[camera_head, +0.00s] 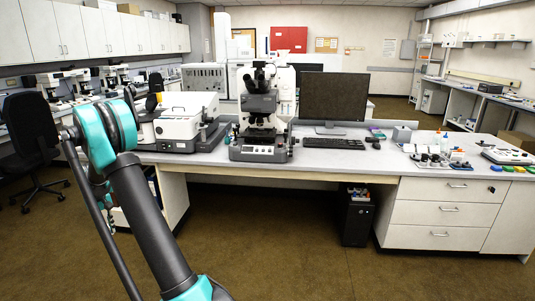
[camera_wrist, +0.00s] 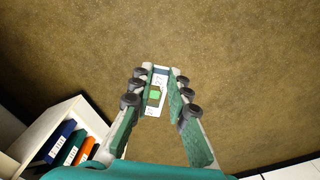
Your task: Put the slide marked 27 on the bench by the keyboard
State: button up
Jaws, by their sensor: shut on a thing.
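In the wrist view my gripper (camera_wrist: 161,76) is shut on a small white slide (camera_wrist: 151,110) with a green patch. The slide sits between the fingertips, above the brown floor. Its marking looks like 27, small and turned. The keyboard (camera_head: 334,143) lies on the grey bench (camera_head: 385,152) in the head view, in front of the dark monitor (camera_head: 334,97). My gripper and the slide are not seen in the head view; only my arm shows at left.
The microscope (camera_head: 258,110) stands left of the keyboard, with a white instrument (camera_head: 187,118) further left. The mouse (camera_head: 373,143) and small labware (camera_head: 430,155) are to the right. A strip of bench in front of the keyboard is clear. A shelf with coloured binders (camera_wrist: 70,145) shows in the wrist view.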

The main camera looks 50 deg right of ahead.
aim_at(380, 162)
jog(key=l+z, duration=0.1)
jog(key=z, duration=0.35)
jog(key=i+z, duration=0.1)
jog(key=z, duration=0.3)
jog(key=i+z, duration=0.1)
jog(key=z, duration=0.35)
jog(key=i+z, duration=0.1)
jog(key=z, duration=0.35)
jog(key=i+z, duration=0.2)
jog(key=z, duration=0.3)
jog(key=i+j+z, duration=0.15)
jog(key=z, duration=0.35)
jog(key=i+j+z, duration=0.2)
jog(key=z, duration=0.3)
